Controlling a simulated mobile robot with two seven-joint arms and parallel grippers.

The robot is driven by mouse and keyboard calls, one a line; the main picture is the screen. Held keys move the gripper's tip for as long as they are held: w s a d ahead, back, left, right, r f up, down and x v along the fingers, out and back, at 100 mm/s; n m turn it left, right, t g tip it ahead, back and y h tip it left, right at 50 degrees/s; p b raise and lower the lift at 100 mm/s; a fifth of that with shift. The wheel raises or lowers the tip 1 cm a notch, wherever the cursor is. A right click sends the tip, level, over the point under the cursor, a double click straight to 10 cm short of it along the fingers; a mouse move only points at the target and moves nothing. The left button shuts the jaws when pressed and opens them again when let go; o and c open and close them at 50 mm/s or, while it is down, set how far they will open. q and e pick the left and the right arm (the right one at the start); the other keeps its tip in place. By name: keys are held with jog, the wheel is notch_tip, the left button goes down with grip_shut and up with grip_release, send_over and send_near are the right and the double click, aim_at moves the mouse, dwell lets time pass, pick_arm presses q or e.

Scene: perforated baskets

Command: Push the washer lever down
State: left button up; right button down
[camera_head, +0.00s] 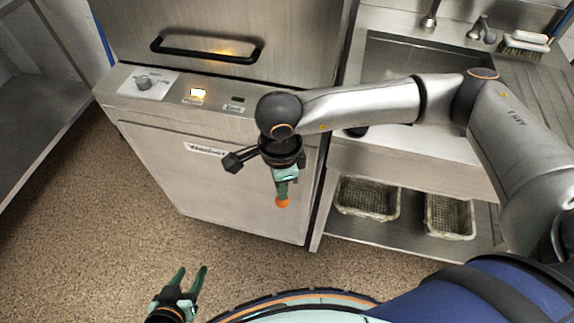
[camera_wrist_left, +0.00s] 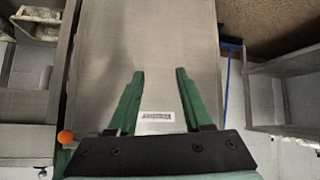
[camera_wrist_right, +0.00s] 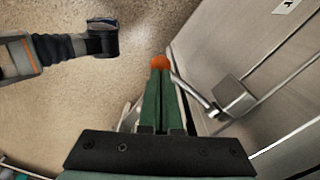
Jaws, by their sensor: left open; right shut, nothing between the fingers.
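The washer (camera_head: 215,150) is a steel cabinet with a "Washer" label on its front. Its lever ends in an orange ball knob (camera_head: 282,203); the metal rod (camera_wrist_right: 192,92) and bracket (camera_wrist_right: 235,97) show in the right wrist view. My right gripper (camera_head: 282,194) is shut and empty, fingers pointing down, with its tips right at the knob. Whether they touch the knob I cannot tell. My left gripper (camera_head: 190,270) is open and empty, low in front of the washer, away from the lever.
A metal rack (camera_head: 40,105) stands left. Floor between is clear.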

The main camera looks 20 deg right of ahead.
jog(key=shift+r+p, duration=0.3)
jog(key=shift+r, duration=0.1)
notch_tip(320, 180, up, 3)
jog(key=shift+f+p, duration=0.15)
jog(key=shift+p, duration=0.6)
jog(key=shift+r+p, duration=0.45)
jog(key=shift+r, duration=0.3)
pick_arm(q)
jog(key=shift+n+y, duration=0.3)
jog(key=shift+y, duration=0.1)
jog(key=a+r+p, duration=0.1)
jog(key=s+a+r+p, duration=0.1)
jog(key=a+r+p, duration=0.1)
jog(key=shift+s+a+r+p, duration=0.1)
jog(key=shift+s+r+p, duration=0.15)
jog(key=shift+p, duration=0.05)
pick_arm(e)
notch_tip(320, 180, up, 7)
